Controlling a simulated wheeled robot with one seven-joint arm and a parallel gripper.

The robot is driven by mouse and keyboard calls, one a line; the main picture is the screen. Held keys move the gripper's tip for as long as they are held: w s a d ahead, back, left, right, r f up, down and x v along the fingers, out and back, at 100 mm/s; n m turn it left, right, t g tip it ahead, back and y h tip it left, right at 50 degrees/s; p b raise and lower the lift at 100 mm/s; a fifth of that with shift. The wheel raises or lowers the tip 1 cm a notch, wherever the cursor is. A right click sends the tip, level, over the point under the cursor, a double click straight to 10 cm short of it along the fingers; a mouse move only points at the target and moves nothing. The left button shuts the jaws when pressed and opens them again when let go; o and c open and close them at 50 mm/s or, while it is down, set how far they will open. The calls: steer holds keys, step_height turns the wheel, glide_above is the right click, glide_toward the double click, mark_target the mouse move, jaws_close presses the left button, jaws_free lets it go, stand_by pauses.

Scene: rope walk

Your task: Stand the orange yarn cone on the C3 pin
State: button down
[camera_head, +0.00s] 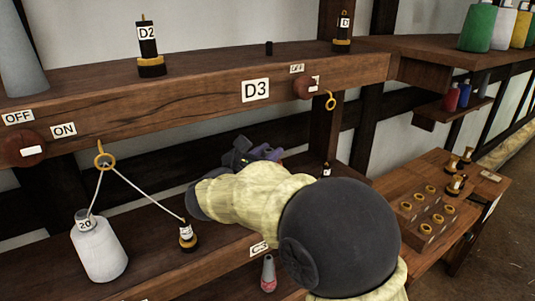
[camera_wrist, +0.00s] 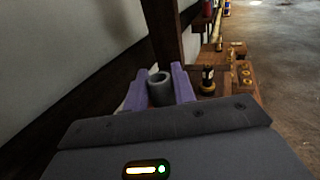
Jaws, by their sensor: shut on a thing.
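My gripper (camera_wrist: 160,88) is shut on a grey hollow tube (camera_wrist: 160,90), which shows between its purple fingers in the wrist view. The tube's lower part is hidden behind the gripper body, so I cannot tell if it belongs to the orange yarn cone. In the head view my gripper (camera_head: 252,155) is above the lower beam, and my arm hides what it holds. The C3 label (camera_head: 260,247) is on the lower beam's front, just below my arm. No C3 pin shows clearly beside it. No plainly orange cone shows; a yellow cone (camera_head: 521,27) stands at upper right.
A crate (camera_head: 427,215) with several brass-topped pieces is at right. The upper beam (camera_head: 200,95) runs above my gripper.

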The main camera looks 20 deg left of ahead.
steer(key=shift+f+b, duration=0.45)
steer(key=shift+b, duration=0.2)
steer(key=c, duration=1.4)
jaws_free()
steer(key=shift+c, duration=0.2)
steer(key=shift+s, duration=0.15)
steer(key=b+v, duration=0.7)
steer(key=v, duration=0.3)
steer(key=shift+s, duration=0.35)
steer(key=shift+w, duration=0.1)
